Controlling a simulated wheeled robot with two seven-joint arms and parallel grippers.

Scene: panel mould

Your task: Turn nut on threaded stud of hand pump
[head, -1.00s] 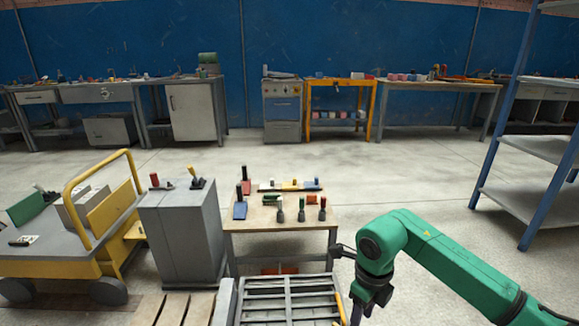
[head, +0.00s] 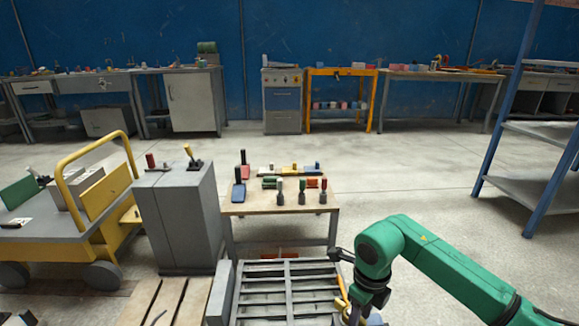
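My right arm, green, comes in from the lower right. Its dark wrist and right gripper (head: 362,306) point down at the bottom edge. The fingertips are too small and too cut off to tell open from shut. Below and beside the gripper, small brass-coloured and blue parts show at the bottom edge. An orange bar (head: 342,288) slants just left of the wrist. I cannot tell whether these belong to the hand pump. The nut and threaded stud cannot be made out. My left gripper is not in view.
A grey slatted rack (head: 288,280) lies left of my wrist. Behind it stands a low table (head: 235,208) with several coloured handles. A grey cabinet (head: 180,220), yellow cart (head: 100,225) and wooden pallet (head: 165,303) are left. A blue-posted shelf (head: 540,140) stands right. Floor beyond the table is clear.

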